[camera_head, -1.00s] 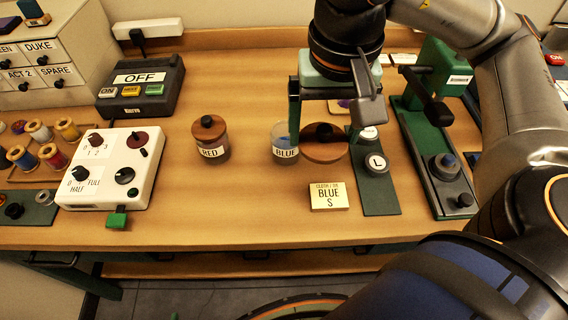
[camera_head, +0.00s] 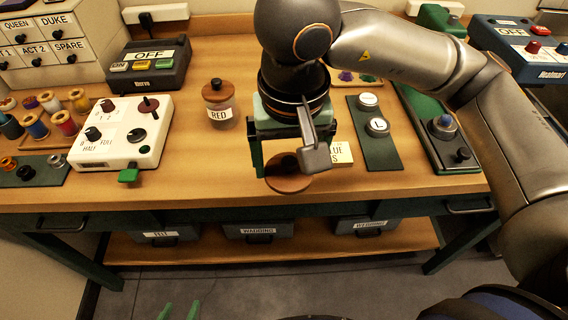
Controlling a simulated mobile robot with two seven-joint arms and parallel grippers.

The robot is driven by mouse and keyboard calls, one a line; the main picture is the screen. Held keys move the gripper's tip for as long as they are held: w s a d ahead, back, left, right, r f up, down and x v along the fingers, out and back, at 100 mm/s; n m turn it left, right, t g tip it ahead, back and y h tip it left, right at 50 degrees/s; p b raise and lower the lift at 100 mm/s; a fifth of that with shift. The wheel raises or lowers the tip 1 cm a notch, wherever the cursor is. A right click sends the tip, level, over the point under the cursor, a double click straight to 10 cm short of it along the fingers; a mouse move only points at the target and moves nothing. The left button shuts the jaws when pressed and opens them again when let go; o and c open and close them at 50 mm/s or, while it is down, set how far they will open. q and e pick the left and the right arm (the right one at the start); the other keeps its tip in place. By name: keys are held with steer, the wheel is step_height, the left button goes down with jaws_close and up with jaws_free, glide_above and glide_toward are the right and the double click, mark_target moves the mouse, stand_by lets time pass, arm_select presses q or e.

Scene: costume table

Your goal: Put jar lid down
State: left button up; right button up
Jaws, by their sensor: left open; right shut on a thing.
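The jar lid (camera_head: 290,181) is a round wooden disc with a dark knob. My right gripper (camera_head: 288,160) is shut on it, above the front part of the table (camera_head: 210,183). I cannot tell whether the lid touches the tabletop. The jar labelled BLUE is hidden behind my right gripper and arm. The jar labelled RED (camera_head: 219,112) stands to the left with its wooden lid on.
A green mat (camera_head: 380,151) with round weights is further right. A white control box (camera_head: 122,133) stands left. Bare wood lies between the box and the lid, along the front edge.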

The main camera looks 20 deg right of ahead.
steer(key=w+f, duration=0.2)
steer(key=w, duration=0.2)
steer(key=w+d+f+p, duration=0.1)
steer(key=w+f, duration=0.2)
steer(key=w, duration=0.1)
steer(key=w+d+f, duration=0.1)
steer(key=w+f, duration=0.2)
steer(key=w, duration=0.1)
steer(key=shift+w+d+f, duration=0.25)
steer(key=shift+w+f, duration=0.4)
steer(key=shift+f, duration=0.2)
step_height(320, 180, down, 3)
steer(key=shift+w+f+p, duration=0.1)
steer(key=shift+p, duration=0.2)
arm_select(q)
steer(key=shift+s+a+r, duration=0.2)
steer(key=shift+a+r, duration=0.15)
steer(key=shift+a, duration=0.1)
arm_select(e)
steer(key=shift+f+b, duration=0.25)
steer(key=shift+b, duration=0.05)
steer(key=o, duration=1)
steer(key=shift+r, duration=0.1)
arm_select(q)
steer(key=shift+d+f, duration=0.1)
steer(key=shift+f, duration=0.05)
